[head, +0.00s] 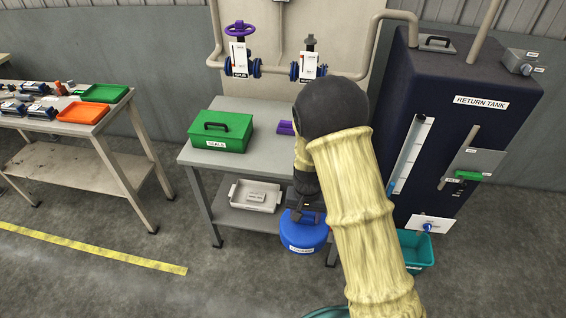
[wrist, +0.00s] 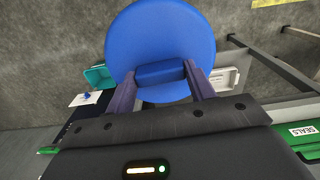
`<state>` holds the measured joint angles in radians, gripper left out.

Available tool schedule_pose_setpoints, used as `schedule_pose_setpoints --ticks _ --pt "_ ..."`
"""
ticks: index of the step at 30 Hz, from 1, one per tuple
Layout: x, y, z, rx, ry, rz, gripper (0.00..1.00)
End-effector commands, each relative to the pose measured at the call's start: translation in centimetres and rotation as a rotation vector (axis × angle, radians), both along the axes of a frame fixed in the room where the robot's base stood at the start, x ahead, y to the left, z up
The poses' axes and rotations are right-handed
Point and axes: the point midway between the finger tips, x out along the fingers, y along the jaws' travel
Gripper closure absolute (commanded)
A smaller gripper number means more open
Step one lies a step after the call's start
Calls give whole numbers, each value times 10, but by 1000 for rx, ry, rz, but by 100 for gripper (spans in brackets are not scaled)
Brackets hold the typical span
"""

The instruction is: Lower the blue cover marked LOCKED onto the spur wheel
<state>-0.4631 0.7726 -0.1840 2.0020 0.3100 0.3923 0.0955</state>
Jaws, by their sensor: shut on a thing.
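The blue cover (head: 303,238) is a round, drum-like piece with a small white label too small to read. It hangs in front of the grey table, below the tabletop's height in the picture. My gripper (head: 303,210) is shut on the cover's blue handle bar. In the wrist view, the fingers of my gripper (wrist: 160,78) grip both ends of that bar, with the round blue cover (wrist: 160,35) beyond it. A purple handwheel (head: 240,30) tops the left valve on the back pipe; its small label seems to read SPUR. The wheel is bare and well apart from the cover.
A green SEALS box (head: 221,131) and a purple item (head: 285,128) lie on the grey table (head: 256,118). A second valve (head: 309,62) stands right of the wheel. The dark return tank (head: 455,110) and a teal bin (head: 415,252) are at right.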

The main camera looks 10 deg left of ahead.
Motion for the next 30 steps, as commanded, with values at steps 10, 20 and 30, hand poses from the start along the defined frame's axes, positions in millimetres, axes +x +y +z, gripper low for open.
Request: schedule_pose_setpoints --ticks 10,20,30 --pt "12 -95 -57 3 9 23 83" --pt "9 -140 -85 11 3 51 83" --pt "9 -140 -85 11 3 52 83"
